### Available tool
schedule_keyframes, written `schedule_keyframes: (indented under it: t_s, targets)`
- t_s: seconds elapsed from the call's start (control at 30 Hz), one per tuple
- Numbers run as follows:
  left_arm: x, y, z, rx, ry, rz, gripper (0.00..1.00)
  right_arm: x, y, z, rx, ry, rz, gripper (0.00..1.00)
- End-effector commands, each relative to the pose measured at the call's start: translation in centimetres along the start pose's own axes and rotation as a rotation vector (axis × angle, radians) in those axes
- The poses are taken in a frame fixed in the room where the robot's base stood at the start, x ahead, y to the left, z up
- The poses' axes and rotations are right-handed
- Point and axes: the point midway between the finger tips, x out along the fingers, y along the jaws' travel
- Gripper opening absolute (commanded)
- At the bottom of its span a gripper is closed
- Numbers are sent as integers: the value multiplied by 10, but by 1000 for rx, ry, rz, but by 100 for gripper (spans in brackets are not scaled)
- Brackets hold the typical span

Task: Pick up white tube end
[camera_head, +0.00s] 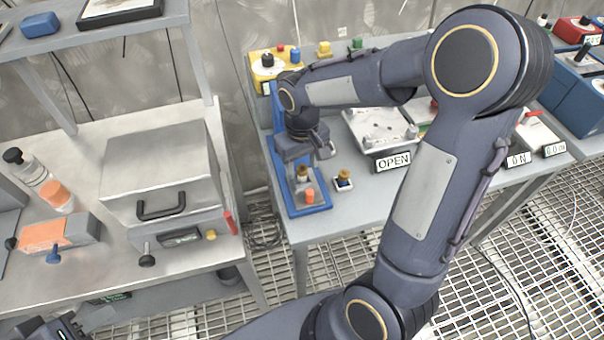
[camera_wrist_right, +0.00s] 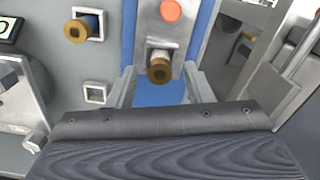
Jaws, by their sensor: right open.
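The white tube end (camera_wrist_right: 160,55) has a brown cap and sits in a metal holder on a blue strip. In the head view it shows small (camera_head: 302,177) just below my right gripper (camera_head: 314,155). In the right wrist view my right gripper (camera_wrist_right: 161,88) is open, with one finger on each side of the capped tube and gaps between. A similar blue tube end (camera_wrist_right: 83,27) with a brown cap sits in a square socket beside it, also in the head view (camera_head: 343,181). My left gripper (camera_head: 62,328) is cut off at the bottom left; its jaws are unclear.
An orange-red button (camera_wrist_right: 171,10) is close to the white tube on the blue stand (camera_head: 282,160). An empty square socket (camera_wrist_right: 96,94) lies to the left. A metal plate device (camera_head: 380,125) with an OPEN sign (camera_head: 393,162) stands on the table. A steel box (camera_head: 155,170) is at left.

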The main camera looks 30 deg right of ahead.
Motion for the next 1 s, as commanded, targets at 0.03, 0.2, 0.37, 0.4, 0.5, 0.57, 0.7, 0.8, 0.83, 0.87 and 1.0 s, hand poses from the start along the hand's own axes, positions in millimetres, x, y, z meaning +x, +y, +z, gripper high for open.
schedule_keyframes:
  t_s: [0.03,0.2,0.37,0.4,0.5,0.57,0.7,0.8,0.83,0.87,1.0]
  targets:
    - [0,0,0,0,0,0,39,8,0,1,1,-5,0,47]
    - [1,0,0,0,0,0,39,21,0,0,0,-1,1,47]
    - [1,0,0,0,0,0,39,22,0,0,0,1,0,47]
    - [1,0,0,0,0,0,39,21,0,0,0,1,0,47]
    - [1,0,0,0,0,0,39,21,0,0,0,1,0,35]
    - [1,0,0,0,0,0,39,21,0,0,0,1,0,27]
    - [1,0,0,0,0,0,39,21,0,0,0,1,0,9]
    - [1,0,0,0,0,0,39,21,0,0,0,1,0,0]
    - [1,0,0,0,0,0,39,21,0,0,0,1,0,0]
    - [1,0,0,0,0,0,39,21,0,0,0,1,0,0]
    - [1,0,0,0,0,0,39,21,0,0,0,1,0,0]
